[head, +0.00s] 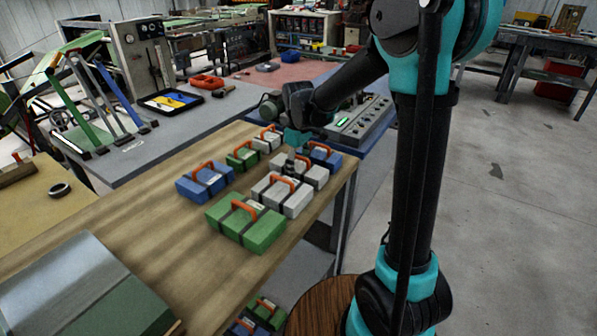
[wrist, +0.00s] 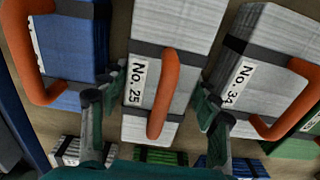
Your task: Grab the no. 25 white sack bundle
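The no. 25 white sack bundle (wrist: 143,115) is in the middle of the wrist view, with a dark strap, an orange handle (wrist: 163,95) and its label readable. In the head view it is the farther white bundle (head: 316,176) of the front row, partly hidden by my gripper (head: 291,160). My gripper (wrist: 160,88) is open, its two fingers spread on either side of this bundle. One finger is by the blue bundle's side, the other by the no. 34 side. I see gaps between fingers and bundle; nothing is held.
A blue bundle (wrist: 72,45) and the white no. 34 bundle (wrist: 262,65) flank it closely. No. 34 (head: 283,198) and a green bundle (head: 245,227) stand nearer on the wooden table (head: 130,228). A back row holds blue, green and white bundles. A control box (head: 360,120) stands beyond.

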